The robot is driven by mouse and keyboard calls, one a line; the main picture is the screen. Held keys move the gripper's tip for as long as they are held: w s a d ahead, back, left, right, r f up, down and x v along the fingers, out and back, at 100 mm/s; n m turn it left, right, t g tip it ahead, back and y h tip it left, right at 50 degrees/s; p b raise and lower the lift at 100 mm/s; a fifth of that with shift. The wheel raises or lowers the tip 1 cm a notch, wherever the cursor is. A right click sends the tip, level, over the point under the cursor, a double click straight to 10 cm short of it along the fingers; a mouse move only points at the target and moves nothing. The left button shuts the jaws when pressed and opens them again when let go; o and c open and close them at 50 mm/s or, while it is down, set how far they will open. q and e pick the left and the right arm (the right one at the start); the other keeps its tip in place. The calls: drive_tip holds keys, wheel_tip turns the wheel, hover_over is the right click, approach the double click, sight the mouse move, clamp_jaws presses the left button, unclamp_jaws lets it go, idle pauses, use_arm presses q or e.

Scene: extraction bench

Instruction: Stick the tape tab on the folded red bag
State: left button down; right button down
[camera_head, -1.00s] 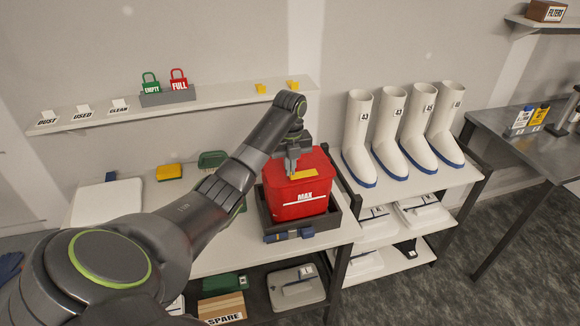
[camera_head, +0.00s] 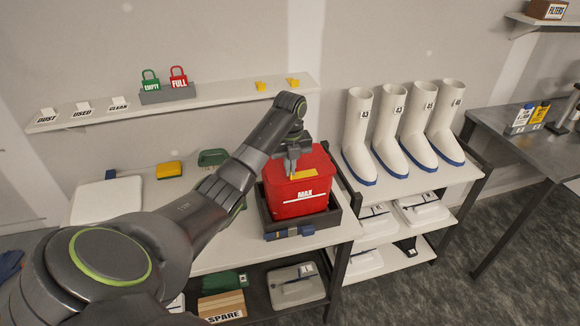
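The folded red bag (camera_head: 298,202), marked MAX, stands in a dark tray (camera_head: 333,222) on the bench. A yellow tape tab (camera_head: 305,174) lies at the top front of the bag. My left gripper (camera_head: 292,172) points down at the bag's top, its fingers at the left end of this tab. The finger gap is too small to make out, so I cannot tell whether it is open or holds the tab. Two more yellow tabs (camera_head: 261,86) (camera_head: 293,82) sit on the wall shelf. My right gripper is not in view.
Several white boots (camera_head: 358,140) stand on the rack to the right of the bag. A yellow sponge-like block (camera_head: 169,170) and a white board (camera_head: 108,198) lie on the bench at left. The wall shelf (camera_head: 215,103) runs above the bench.

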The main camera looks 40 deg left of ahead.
use_arm(q)
drive_tip(key=shift+s+f+p, duration=0.1)
drive_tip(key=shift+f+p, duration=0.1)
drive_tip(key=shift+p, duration=0.15)
idle(1.4)
drive_tip(key=c, duration=2.1)
unclamp_jaws()
drive_tip(key=o, duration=0.5)
drive_tip(key=shift+r, duration=0.1)
